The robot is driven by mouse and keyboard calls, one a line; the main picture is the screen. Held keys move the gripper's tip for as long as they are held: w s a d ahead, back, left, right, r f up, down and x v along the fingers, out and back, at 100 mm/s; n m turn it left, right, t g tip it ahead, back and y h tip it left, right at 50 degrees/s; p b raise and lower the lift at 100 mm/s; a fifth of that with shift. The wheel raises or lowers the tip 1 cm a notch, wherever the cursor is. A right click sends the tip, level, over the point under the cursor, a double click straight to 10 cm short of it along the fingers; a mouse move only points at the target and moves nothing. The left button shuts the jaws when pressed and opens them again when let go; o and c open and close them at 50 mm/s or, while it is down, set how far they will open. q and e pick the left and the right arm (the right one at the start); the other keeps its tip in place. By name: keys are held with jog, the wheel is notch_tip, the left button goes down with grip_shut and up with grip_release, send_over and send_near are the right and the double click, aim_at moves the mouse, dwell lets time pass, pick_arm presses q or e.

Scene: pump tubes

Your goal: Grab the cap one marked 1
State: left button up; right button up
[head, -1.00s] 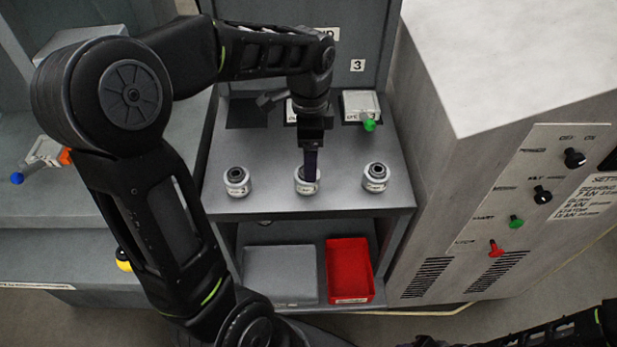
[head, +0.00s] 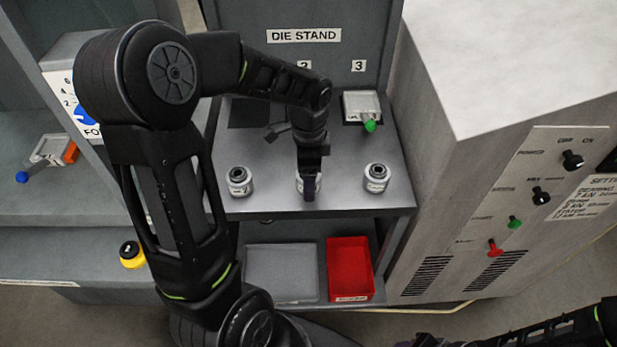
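Three small white caps with dark tops stand in a row on the grey die stand: a left cap (head: 239,182), a middle cap (head: 299,186) and a right cap (head: 376,178). Their markings are too small to read, so I cannot tell which is marked 1. My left gripper (head: 309,190) points down at the middle cap and partly hides it. Its fingers show edge-on, so I cannot tell whether they are open or touch the cap. My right gripper (head: 425,341) only just shows at the bottom edge; its finger state is unclear.
Behind the caps, a block with a green knob (head: 369,125) sits below label 3. A red bin (head: 349,268) and a grey bin (head: 281,272) are on the lower shelf. A control cabinet (head: 480,170) stands close on the right.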

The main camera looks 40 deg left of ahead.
pick_arm(q)
jog(key=shift+c, duration=0.3)
grip_shut()
dwell(1.0)
jog(key=shift+r, duration=0.1)
notch_tip(320, 180, up, 10)
jog(key=shift+f+b, duration=0.1)
jog(key=shift+b, duration=0.45)
